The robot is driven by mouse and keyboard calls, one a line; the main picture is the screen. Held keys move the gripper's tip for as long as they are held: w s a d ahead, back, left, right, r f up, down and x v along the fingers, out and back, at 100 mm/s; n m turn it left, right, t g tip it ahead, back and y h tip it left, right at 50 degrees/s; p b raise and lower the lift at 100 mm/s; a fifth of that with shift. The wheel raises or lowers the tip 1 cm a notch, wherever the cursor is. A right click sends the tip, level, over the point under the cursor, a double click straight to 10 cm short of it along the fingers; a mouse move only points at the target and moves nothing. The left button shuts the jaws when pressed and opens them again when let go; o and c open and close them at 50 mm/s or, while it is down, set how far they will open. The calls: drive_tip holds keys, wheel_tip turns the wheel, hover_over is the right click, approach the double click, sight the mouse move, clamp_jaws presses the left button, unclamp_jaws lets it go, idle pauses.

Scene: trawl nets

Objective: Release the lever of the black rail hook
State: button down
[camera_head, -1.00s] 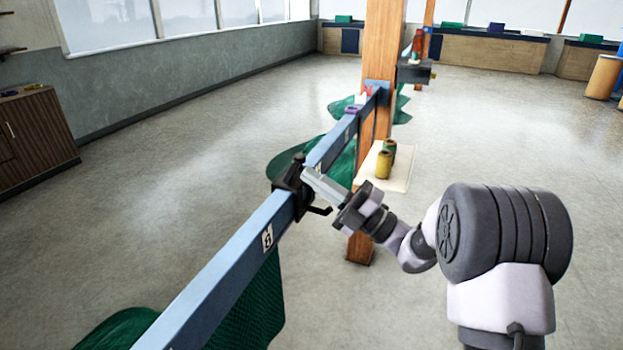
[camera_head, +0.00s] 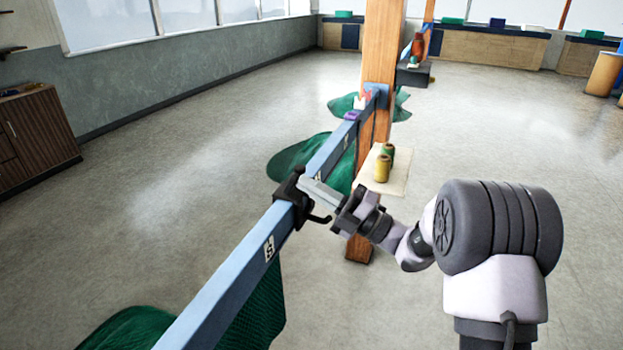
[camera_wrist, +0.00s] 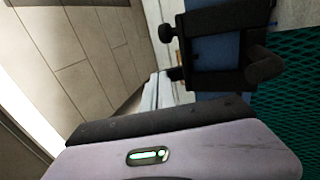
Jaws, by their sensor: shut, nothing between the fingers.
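I cannot tell for sure whether that piece is the lever. My gripper (camera_head: 304,182) is shut and empty, its pale fingers at the top right of the hook. Its fingers (camera_wrist: 158,88) also show in the wrist view beside the hook; contact is unclear.
Green netting (camera_head: 255,310) hangs below the rail. A wooden post (camera_head: 381,65) stands behind, with a small shelf (camera_head: 398,178) bearing green and yellow spools (camera_head: 383,168). Open floor lies on both sides of the rail.

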sight(302, 172)
drive_tip(key=s+d+r+g+h+p, duration=0.1)
drive_tip(key=s+d+r+h+p, duration=0.1)
drive_tip(key=p, duration=1)
drive_tip(key=s+d+r+g+h+p, duration=0.1)
drive_tip(key=d+r+h+p, duration=0.2)
drive_tip(key=d+r+p, duration=0.4)
drive_tip(key=d+p, duration=0.1)
drive_tip(key=p, duration=0.4)
drive_tip(key=shift+s+h, duration=0.35)
drive_tip(key=shift+h, duration=0.05)
drive_tip(key=shift+a, duration=0.15)
